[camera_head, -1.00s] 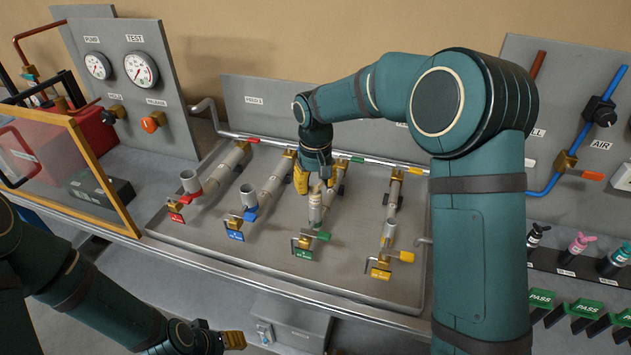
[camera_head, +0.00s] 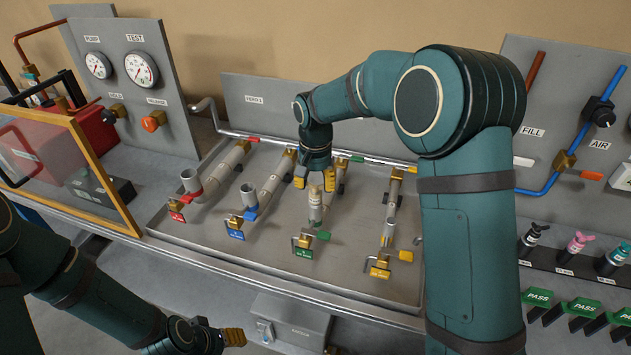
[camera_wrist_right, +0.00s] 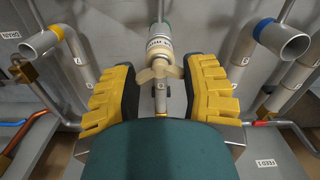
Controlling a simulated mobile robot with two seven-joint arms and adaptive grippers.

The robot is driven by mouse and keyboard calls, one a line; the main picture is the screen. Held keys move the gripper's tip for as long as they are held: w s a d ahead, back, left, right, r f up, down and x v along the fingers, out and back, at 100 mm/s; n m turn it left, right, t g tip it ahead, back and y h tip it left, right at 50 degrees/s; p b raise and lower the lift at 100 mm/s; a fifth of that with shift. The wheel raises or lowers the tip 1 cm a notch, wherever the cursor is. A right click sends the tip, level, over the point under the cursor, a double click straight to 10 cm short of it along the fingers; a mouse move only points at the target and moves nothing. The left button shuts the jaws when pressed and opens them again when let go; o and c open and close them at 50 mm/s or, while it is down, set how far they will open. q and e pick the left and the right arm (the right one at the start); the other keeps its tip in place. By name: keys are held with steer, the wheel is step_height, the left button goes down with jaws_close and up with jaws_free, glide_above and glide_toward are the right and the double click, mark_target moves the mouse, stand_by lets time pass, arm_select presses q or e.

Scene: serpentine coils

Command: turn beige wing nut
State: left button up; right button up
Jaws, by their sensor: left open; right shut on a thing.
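The beige wing nut (camera_wrist_right: 160,73) sits on the end of a pale tube with a green collar in the right wrist view. My right gripper (camera_wrist_right: 160,88) has one yellow finger on each side of the wings, with the black pads at the wing tips. In the head view my right gripper (camera_head: 315,181) points down over the green-tagged coil (camera_head: 315,208), third from the left. The wing nut is too small to make out clearly there. My left gripper (camera_head: 236,337) is open and empty, low in the picture, in front of the bench edge.
Neighbouring coils with red (camera_head: 191,182), blue (camera_head: 249,196) and yellow (camera_head: 388,233) tags stand close on either side on the grey tray (camera_head: 345,277). In the right wrist view, open pipe ends (camera_wrist_right: 290,44) rise beside my fingers. A gauge panel (camera_head: 150,104) stands left.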

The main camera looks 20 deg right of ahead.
steer(key=shift+w+r, duration=0.15)
steer(key=shift+r, duration=0.1)
steer(key=o, duration=1)
steer(key=shift+o, duration=1.4)
steer(key=shift+f, duration=0.15)
step_height(320, 180, up, 12)
